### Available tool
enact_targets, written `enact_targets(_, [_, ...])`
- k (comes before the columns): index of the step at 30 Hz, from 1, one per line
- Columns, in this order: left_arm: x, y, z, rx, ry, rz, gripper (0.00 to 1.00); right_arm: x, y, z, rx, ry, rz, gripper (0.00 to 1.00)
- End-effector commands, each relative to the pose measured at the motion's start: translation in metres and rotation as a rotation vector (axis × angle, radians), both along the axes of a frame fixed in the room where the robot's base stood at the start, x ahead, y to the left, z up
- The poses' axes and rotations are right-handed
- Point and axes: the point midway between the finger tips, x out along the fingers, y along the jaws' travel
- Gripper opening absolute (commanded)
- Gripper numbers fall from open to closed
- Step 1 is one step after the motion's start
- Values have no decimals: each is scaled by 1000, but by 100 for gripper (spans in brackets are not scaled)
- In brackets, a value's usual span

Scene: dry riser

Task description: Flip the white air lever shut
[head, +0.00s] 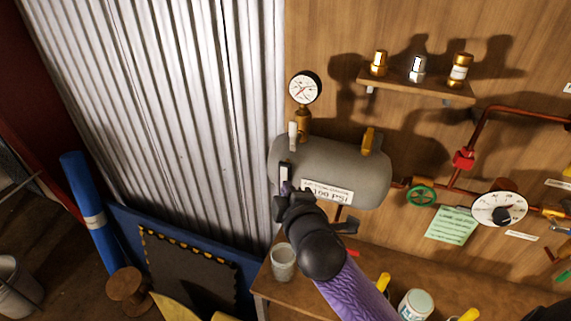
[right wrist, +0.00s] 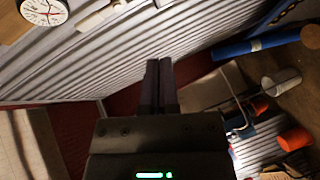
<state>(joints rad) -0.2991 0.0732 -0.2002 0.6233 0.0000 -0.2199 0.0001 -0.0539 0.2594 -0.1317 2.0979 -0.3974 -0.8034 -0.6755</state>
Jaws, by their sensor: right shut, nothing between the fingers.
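The white air lever (head: 293,131) stands upright at the left end of the grey air tank (head: 355,170), just below the round pressure gauge (head: 305,88). A pale handle-like piece near the gauge (right wrist: 43,10) in the right wrist view looks like the same lever (right wrist: 96,19). My right gripper (head: 284,192) is in front of the tank's left end, below the lever in the picture. Its fingers (right wrist: 160,82) are together and empty. It hides part of the tank's lower left side. I cannot tell whether it touches the tank. My left gripper is out of view.
A shelf (head: 415,86) with brass fittings is above. A green handwheel (head: 422,195) and red piping lie right. A cup (head: 283,262) stands on the bench below. Corrugated metal (head: 170,100) is left.

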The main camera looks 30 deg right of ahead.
Motion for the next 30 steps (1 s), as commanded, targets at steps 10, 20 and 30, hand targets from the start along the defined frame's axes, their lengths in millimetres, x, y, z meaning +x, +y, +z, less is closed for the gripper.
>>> enact_targets(10, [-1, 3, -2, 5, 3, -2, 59, 34, -3, 48, -317, -179, 78, 0])
enact_targets(20, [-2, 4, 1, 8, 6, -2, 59, 55, -6, 49, -312, -178, 76, 0])
enact_targets(30, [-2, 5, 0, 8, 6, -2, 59, 128, -19, 48, -309, -177, 76, 0])
